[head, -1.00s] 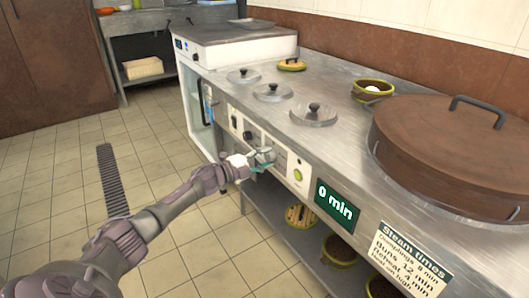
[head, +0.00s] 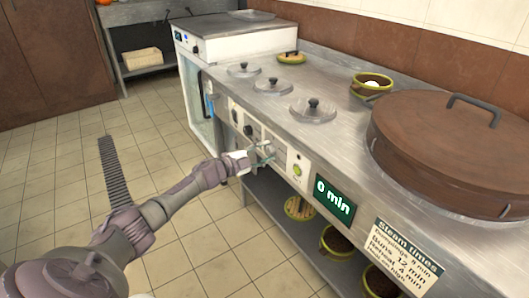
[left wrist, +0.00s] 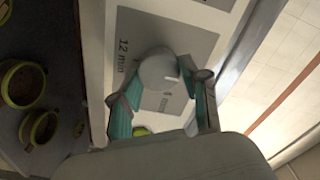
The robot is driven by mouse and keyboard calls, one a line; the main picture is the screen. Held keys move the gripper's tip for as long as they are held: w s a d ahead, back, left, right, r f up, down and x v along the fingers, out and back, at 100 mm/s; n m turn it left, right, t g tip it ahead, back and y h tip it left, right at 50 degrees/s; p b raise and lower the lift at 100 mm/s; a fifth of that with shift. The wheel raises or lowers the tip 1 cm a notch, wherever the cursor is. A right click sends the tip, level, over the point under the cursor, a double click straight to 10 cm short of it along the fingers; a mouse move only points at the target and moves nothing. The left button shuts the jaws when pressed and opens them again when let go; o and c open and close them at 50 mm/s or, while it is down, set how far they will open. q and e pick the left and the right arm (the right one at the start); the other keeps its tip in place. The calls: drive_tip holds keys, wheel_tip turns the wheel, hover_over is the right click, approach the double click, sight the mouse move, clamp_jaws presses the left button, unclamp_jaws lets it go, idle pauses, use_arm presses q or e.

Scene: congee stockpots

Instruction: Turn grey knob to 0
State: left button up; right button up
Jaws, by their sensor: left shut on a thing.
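The grey knob (left wrist: 158,72) sits on a grey dial plate (left wrist: 192,42) on the counter's front panel, with "12 min" printed beside it in the left wrist view. My left gripper (left wrist: 160,98) has its teal fingers on either side of the knob and is shut on it. In the head view the left gripper (head: 262,156) reaches the panel and mostly hides the knob. The green display (head: 333,198) reads "0 min". The knob's pointer is not clear to see. My right gripper is not in view.
A green button (head: 297,170) is right of the gripper. A black knob (head: 248,130) is to the left. Lidded pots (head: 314,108) and a large brown lid (head: 445,150) are on the counter. Bowls (head: 340,243) stand on the shelf below.

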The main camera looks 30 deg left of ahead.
use_arm(q)
drive_tip(key=o, duration=1.1)
drive_tip(key=shift+o, duration=0.2)
drive_tip(key=v, duration=1.2)
drive_tip(key=shift+d, duration=0.1)
